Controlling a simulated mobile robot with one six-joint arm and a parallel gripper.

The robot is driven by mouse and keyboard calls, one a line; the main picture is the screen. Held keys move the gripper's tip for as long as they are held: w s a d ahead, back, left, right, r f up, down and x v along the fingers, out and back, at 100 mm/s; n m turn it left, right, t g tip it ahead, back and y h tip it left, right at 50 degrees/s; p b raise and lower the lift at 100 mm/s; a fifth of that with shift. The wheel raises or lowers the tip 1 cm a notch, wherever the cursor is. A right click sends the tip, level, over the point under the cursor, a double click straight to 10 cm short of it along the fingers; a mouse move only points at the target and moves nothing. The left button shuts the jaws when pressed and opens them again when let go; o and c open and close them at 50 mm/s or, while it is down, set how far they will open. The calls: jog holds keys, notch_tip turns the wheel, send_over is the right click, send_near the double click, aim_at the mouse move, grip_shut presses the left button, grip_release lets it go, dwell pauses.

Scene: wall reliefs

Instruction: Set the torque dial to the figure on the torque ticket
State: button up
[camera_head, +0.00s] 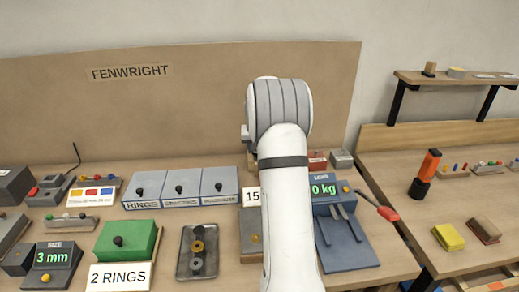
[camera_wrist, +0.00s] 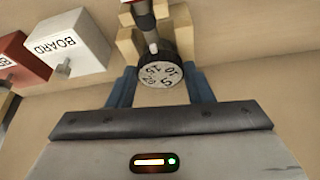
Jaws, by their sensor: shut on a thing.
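The torque dial (camera_wrist: 156,72) is a round pale face with dark figures in the wrist view, at the end of a dark tool with a red and white part. The figures 5 and 10 can be read on it; another figure is less clear. My gripper (camera_wrist: 162,84) has its blue fingers on both sides of the dial and is shut on it. In the head view my arm hides the gripper and dial. A white ticket reading 15 (camera_head: 252,197) stands left of my arm, its right side cut off by the arm; I cannot tell its full text.
A wooden holder (camera_wrist: 127,46) stands around the tool. A white BOARD box (camera_wrist: 75,40) and a red box (camera_wrist: 22,58) lie left of it. A blue scale (camera_head: 345,245) is right of my arm; a grey tray (camera_head: 184,262) and a green box (camera_head: 140,238) are left.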

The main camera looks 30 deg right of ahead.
jog(key=shift+w+a+m+g+h+b, duration=0.1)
jog(key=shift+m+g+h+b, duration=0.25)
jog(key=shift+m, duration=0.55)
jog(key=shift+w+m+g+h+b, duration=0.15)
jog(key=shift+m+b, duration=0.4)
jog(key=shift+m, duration=0.35)
jog(key=shift+s, duration=0.1)
jog(key=o, duration=1)
jog(key=v, duration=0.7)
jog(key=shift+a+r+b, duration=0.2)
jog(key=shift+r+b, duration=0.1)
jog(key=shift+r, duration=0.05)
